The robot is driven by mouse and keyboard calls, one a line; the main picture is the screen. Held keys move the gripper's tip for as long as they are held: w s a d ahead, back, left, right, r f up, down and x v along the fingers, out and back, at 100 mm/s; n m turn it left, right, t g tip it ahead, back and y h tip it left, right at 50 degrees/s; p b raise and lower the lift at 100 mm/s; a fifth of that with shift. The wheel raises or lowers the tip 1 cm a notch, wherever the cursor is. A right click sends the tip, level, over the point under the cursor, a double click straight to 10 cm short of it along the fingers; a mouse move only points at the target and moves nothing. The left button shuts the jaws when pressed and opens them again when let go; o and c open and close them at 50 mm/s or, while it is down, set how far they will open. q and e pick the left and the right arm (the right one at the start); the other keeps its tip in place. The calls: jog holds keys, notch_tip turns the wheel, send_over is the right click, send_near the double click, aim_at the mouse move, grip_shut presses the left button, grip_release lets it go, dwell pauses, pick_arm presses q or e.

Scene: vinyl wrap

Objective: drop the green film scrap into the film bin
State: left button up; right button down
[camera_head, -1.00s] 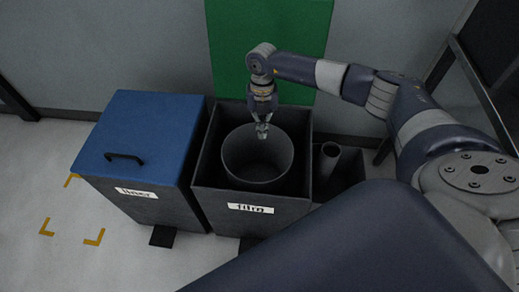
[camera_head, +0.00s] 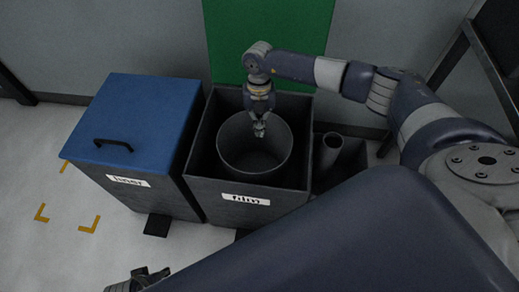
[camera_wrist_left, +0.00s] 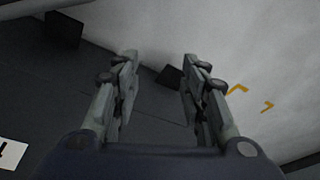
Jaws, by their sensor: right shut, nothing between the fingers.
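The film bin (camera_head: 200,192) is a dark open box with a white label reading "film". A round dark liner (camera_head: 226,163) stands inside it, and its inside looks empty where I can see. My right gripper (camera_head: 260,131) points down over the liner's opening, shut with nothing in it. I cannot see the green film scrap in any view. My left gripper (camera_wrist_left: 160,75) is open and empty in the left wrist view, its fingers well apart. In the head view only a part of it shows at the bottom edge.
A bin with a shut blue lid (camera_head: 140,110) and a black handle stands left of the film bin. A dark tube (camera_head: 331,150) stands upright at its right. A green panel (camera_head: 270,35) is on the wall behind. Yellow floor marks (camera_head: 88,225) lie at left.

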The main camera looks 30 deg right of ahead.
pick_arm(q)
jog(key=shift+w+d+r, duration=0.1)
jog(key=shift+d+r, duration=0.05)
jog(key=shift+r, duration=0.3)
jog(key=shift+w+d+r, duration=0.1)
jog(key=shift+r, duration=0.35)
pick_arm(e)
jog(key=shift+f, duration=0.4)
jog(key=c, duration=2.3)
grip_release()
jog(key=o, duration=0.4)
jog(key=shift+r, duration=0.1)
jog(key=r, duration=0.4)
jog(key=w+r, duration=0.1)
jog(key=r, duration=0.6)
jog(key=shift+w+d+r, duration=0.15)
jog(key=shift+d+r, duration=0.2)
jog(key=shift+r, duration=0.05)
